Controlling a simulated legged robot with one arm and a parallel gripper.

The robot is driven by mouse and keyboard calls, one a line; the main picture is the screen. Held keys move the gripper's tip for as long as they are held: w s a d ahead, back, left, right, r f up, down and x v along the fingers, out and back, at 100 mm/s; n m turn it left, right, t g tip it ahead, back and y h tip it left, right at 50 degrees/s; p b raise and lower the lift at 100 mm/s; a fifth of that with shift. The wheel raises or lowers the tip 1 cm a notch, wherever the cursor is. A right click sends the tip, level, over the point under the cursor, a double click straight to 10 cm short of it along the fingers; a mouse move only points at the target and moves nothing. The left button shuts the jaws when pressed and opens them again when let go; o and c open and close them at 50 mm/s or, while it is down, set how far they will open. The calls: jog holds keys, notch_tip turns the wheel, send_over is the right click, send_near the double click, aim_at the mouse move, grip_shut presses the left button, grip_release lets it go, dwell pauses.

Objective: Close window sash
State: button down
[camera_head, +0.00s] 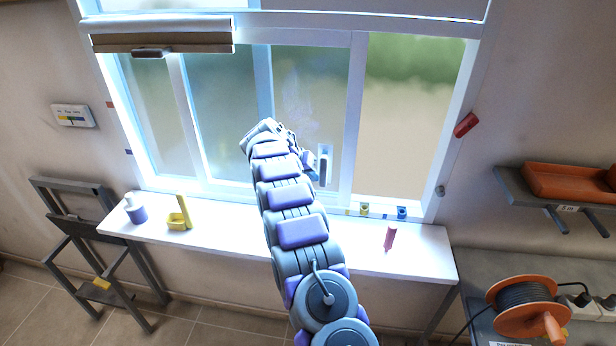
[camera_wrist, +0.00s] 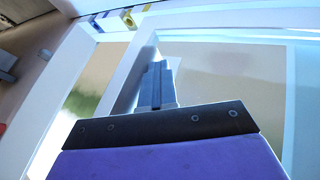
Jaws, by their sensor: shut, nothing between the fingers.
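The window sash (camera_head: 353,120) is a white-framed sliding panel with its right stile near the middle of the window. To its right is a tall gap with a clearer outside view, so the sash stands open. A pale handle with a dark slot (camera_head: 325,166) sits on the sash, low and left of the stile. My gripper (camera_head: 309,163) is just left of the handle; whether it touches cannot be told. In the wrist view, my gripper's fingers (camera_wrist: 156,86) are shut and empty in front of the white sash frame (camera_wrist: 128,84). The handle cannot be made out there.
A white sill (camera_head: 350,255) below holds a bottle (camera_head: 136,210), a yellow holder (camera_head: 179,215), a red tool (camera_head: 390,238) and small blue and yellow items (camera_head: 402,212). A blind (camera_head: 165,42) hangs upper left. A cable reel (camera_head: 525,305) stands lower right.

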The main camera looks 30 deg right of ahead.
jog(key=s+d+b, duration=0.2)
jog(key=s+d, duration=0.6)
jog(key=d, duration=0.3)
jog(key=s+d+b, duration=0.3)
jog(key=s+d, duration=0.5)
jog(key=d, duration=0.3)
jog(key=shift+w+a+b, duration=0.1)
jog(key=shift+w+b, duration=0.05)
jog(key=shift+b, duration=0.15)
